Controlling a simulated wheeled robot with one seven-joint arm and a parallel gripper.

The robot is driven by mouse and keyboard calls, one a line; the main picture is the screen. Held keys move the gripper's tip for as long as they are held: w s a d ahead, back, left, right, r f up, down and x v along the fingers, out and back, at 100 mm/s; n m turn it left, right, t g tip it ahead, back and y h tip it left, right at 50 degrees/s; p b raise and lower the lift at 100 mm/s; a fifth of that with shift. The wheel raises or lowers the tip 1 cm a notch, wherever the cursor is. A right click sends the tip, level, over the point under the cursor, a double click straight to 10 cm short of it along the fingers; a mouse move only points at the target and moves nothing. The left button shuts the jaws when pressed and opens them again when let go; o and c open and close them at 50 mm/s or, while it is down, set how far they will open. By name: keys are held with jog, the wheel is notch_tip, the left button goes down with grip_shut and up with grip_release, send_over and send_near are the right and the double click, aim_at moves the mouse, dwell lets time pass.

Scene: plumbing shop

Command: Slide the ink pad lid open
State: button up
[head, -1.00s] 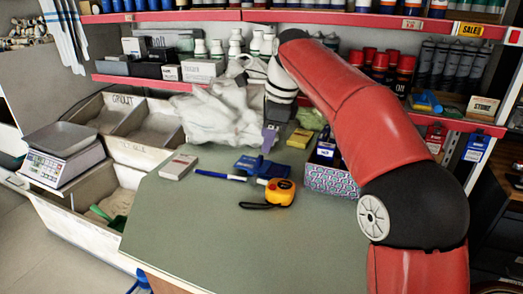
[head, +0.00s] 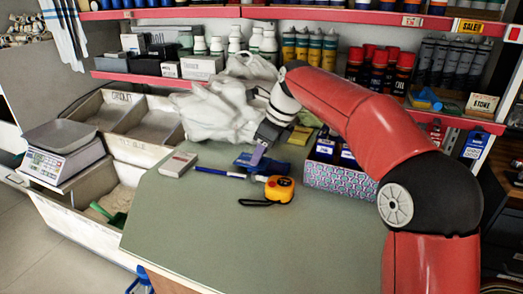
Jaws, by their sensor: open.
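The dark blue flat case (head: 242,161), which looks like the ink pad, lies on the green counter behind the tape measure. Its lid position is too small to make out.
A yellow tape measure (head: 280,188), a blue marker (head: 220,172) and a small pale box (head: 178,164) lie near the case. White plastic bags (head: 215,112) are behind, and a patterned box (head: 335,178) stands right. The front of the counter (head: 220,225) is clear.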

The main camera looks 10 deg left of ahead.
aim_at(245, 159)
grip_shut()
dwell(0.3)
jog(key=shift+w+a, duration=0.15)
jog(key=shift+a, duration=0.65)
jog(key=shift+w+a, duration=0.1)
jog(key=shift+a, duration=0.7)
grip_release()
jog(key=shift+d, duration=0.1)
jog(key=v, duration=0.7)
jog(key=shift+d+r, duration=0.15)
jog(key=shift+r, duration=0.2)
jog(key=shift+s, duration=0.1)
